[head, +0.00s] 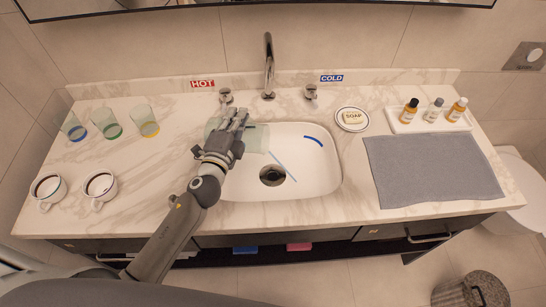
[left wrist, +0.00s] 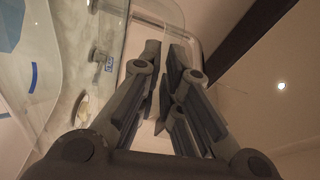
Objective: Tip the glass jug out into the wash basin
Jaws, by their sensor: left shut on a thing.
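The clear, pale green glass jug (head: 256,138) lies tipped on its side over the left part of the wash basin (head: 325,180), its wide end to the right. My left gripper (head: 226,138) is shut on it, its fingers covering the jug's middle. In the left wrist view my left gripper (left wrist: 168,85) shows its fingers close together; clear glass (left wrist: 150,14) shows beyond them. A thin pale blue streak (head: 284,166) runs down right across the basin; I cannot tell if it is liquid. My right gripper is not in view.
The tap (head: 269,65) stands behind the basin, between two knobs. Several tumblers and mugs stand left. A soap dish (head: 352,120), a grey towel (head: 432,168) and a bottle tray (head: 428,125) lie right. A blue arc (head: 314,141) marks the basin wall.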

